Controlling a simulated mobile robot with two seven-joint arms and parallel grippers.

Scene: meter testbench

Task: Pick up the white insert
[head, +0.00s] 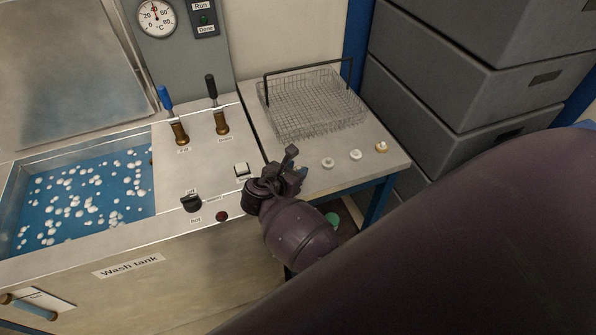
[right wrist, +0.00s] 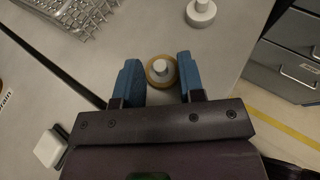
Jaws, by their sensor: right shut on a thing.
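My right gripper (head: 292,165) is over the bench near the seam between the wash tank top and the side table. In the right wrist view its two blue fingers (right wrist: 160,82) stand on either side of a round insert with a white knob and a tan rim (right wrist: 160,70), and they are shut on it. In the head view this insert is hidden by the gripper; I cannot tell whether it touches the surface. My left gripper is not in view.
A wire basket (head: 312,103) with a raised black handle stands behind on the side table (head: 350,180). The wash tank (head: 85,195) with white foam is at left. Two levers, a white square button (head: 242,169) and a black knob (head: 191,203) are close by. Grey drawers (head: 440,100) stand right.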

